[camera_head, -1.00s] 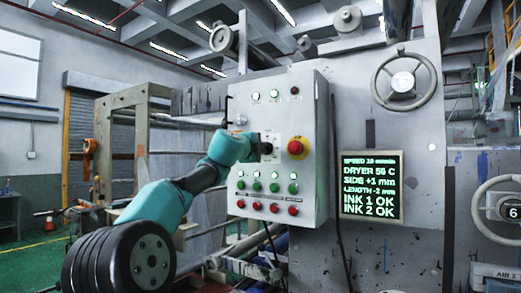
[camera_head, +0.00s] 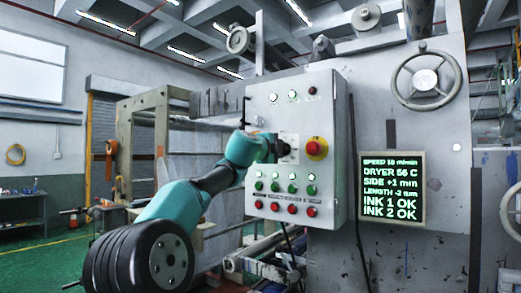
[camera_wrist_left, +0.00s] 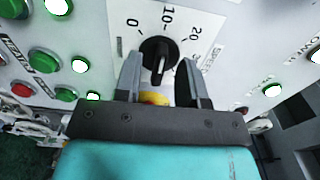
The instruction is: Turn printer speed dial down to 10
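The speed dial is a black round knob (camera_wrist_left: 158,55) on a white plate marked 0, 10 and 20, seen in the left wrist view. In the head view its white plate (camera_head: 291,140) shows on the grey control panel (camera_head: 260,105), with the knob largely hidden by my gripper. My left gripper (camera_wrist_left: 160,80) has its two dark fingers apart on either side of the knob's lower part, with gaps visible, in front of the panel. In the head view the left gripper (camera_head: 279,149) is at the dial. The display (camera_head: 392,188) appears to read SPEED 10 m/min. My right gripper is not in view.
A red emergency button on yellow (camera_head: 316,148) sits just right of the dial. Rows of green (camera_head: 276,187) and red buttons (camera_head: 292,209) lie below it. A handwheel (camera_head: 422,77) is at upper right. Open floor (camera_head: 45,260) lies to the left.

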